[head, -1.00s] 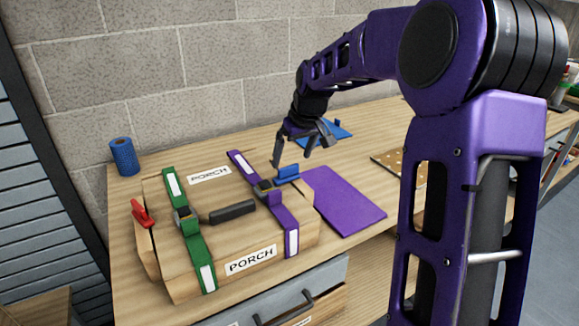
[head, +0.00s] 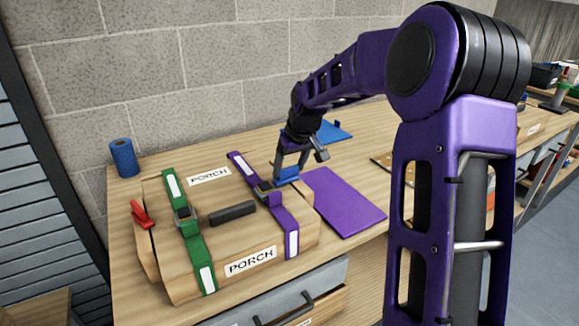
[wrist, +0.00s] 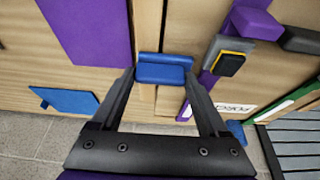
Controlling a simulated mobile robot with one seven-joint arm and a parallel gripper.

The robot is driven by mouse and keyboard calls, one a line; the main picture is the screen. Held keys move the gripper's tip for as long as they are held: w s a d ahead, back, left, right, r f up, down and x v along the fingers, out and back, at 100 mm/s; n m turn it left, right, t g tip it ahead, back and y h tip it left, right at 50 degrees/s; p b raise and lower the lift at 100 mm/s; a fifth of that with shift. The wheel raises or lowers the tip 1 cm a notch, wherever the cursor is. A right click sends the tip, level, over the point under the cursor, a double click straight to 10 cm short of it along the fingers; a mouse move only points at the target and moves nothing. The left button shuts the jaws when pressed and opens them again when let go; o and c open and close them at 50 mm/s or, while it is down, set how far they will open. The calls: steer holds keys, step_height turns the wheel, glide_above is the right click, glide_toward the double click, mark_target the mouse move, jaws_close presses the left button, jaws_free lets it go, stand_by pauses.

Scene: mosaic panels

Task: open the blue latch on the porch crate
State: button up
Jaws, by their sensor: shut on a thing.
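The wooden porch crate (head: 225,195) stands on the workbench, with PORCH labels on its top and front. The blue latch (head: 289,175) sits at the crate's right edge, partly hidden behind my gripper in the head view. In the wrist view the blue latch (wrist: 163,72) lies between my fingertips, and a blue tab shows on both sides of the panel edge. My gripper (wrist: 160,74) is shut on the latch, one finger at each end. It comes down from above in the head view (head: 290,166). A red latch (head: 141,214) is at the crate's left end.
A green strap (head: 197,245) and a purple strap (head: 290,240) cross the crate, with a dark handle (head: 232,213) between. A purple mat (head: 345,203) lies right of the crate, a blue mat (head: 335,132) behind. A blue roll (head: 124,157) stands back left.

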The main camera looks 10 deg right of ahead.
steer(key=shift+c, duration=1.2)
steer(key=shift+a+m, duration=0.1)
steer(key=shift+m, duration=0.2)
steer(key=shift+w+a+f+m+h+b, duration=0.1)
steer(key=shift+w+a+m+h+b, duration=0.1)
steer(key=shift+m+h+b, duration=0.45)
steer(key=m, duration=0.2)
steer(key=m+h+b, duration=0.1)
steer(key=m, duration=0.1)
steer(key=shift+w, duration=0.3)
steer(key=m+h, duration=0.1)
steer(key=m, duration=0.3)
steer(key=shift+w+h, duration=0.35)
steer(key=shift+w, duration=0.05)
steer(key=shift+w+d+m+g+h+p, duration=0.15)
steer(key=shift+m+g+h+p, duration=0.15)
steer(key=shift+m, duration=0.75)
steer(key=shift+w+d+m+g+h+p, duration=0.15)
steer(key=shift+m+g, duration=0.25)
steer(key=shift+m, duration=0.6)
